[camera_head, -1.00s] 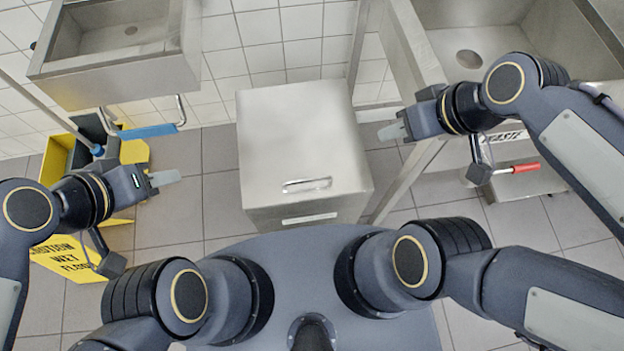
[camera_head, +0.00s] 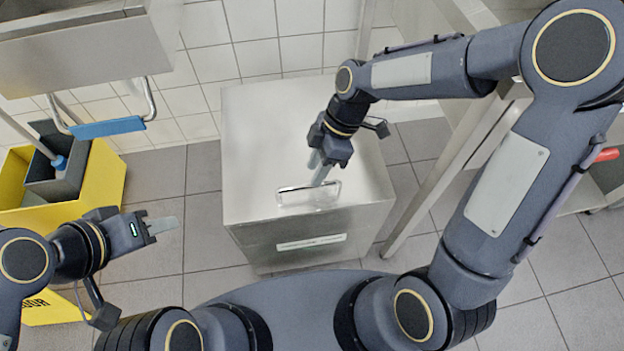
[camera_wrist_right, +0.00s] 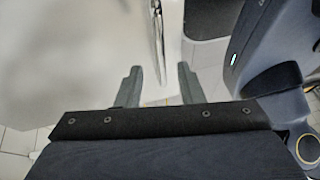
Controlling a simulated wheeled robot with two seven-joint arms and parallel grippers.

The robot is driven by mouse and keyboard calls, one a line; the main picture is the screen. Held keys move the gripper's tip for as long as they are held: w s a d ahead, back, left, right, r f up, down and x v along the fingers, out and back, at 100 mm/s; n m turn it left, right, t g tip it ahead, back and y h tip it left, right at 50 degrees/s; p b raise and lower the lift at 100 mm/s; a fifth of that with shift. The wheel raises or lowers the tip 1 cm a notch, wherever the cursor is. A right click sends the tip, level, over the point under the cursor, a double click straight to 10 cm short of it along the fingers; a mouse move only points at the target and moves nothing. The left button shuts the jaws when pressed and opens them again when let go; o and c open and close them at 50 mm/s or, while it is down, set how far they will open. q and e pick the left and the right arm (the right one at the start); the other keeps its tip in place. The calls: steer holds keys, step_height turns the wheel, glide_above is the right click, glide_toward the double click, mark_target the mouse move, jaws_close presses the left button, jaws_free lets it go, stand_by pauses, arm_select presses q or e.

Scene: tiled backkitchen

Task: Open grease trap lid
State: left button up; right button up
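The grease trap (camera_head: 262,140) is a pale metal box on the floor in the middle of the head view. Its lid is shut and lies flat on top. A metal bar handle (camera_head: 290,196) sits near the lid's front edge. My right gripper (camera_head: 317,168) is above the lid, close to the handle. In the right wrist view, its two fingers (camera_wrist_right: 160,88) are spread with nothing between them, and the handle (camera_wrist_right: 157,35) shows ahead of them. My left gripper (camera_head: 165,227) is left of the box, away from it; its finger gap cannot be made out.
A metal sink (camera_head: 90,50) is at the upper left. A metal table leg (camera_head: 440,185) stands right of the box.

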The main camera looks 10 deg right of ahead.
steer(key=shift+b+x, duration=0.4)
steer(key=shift+x, duration=1.25)
steer(key=shift+c, duration=0.2)
jaws_close()
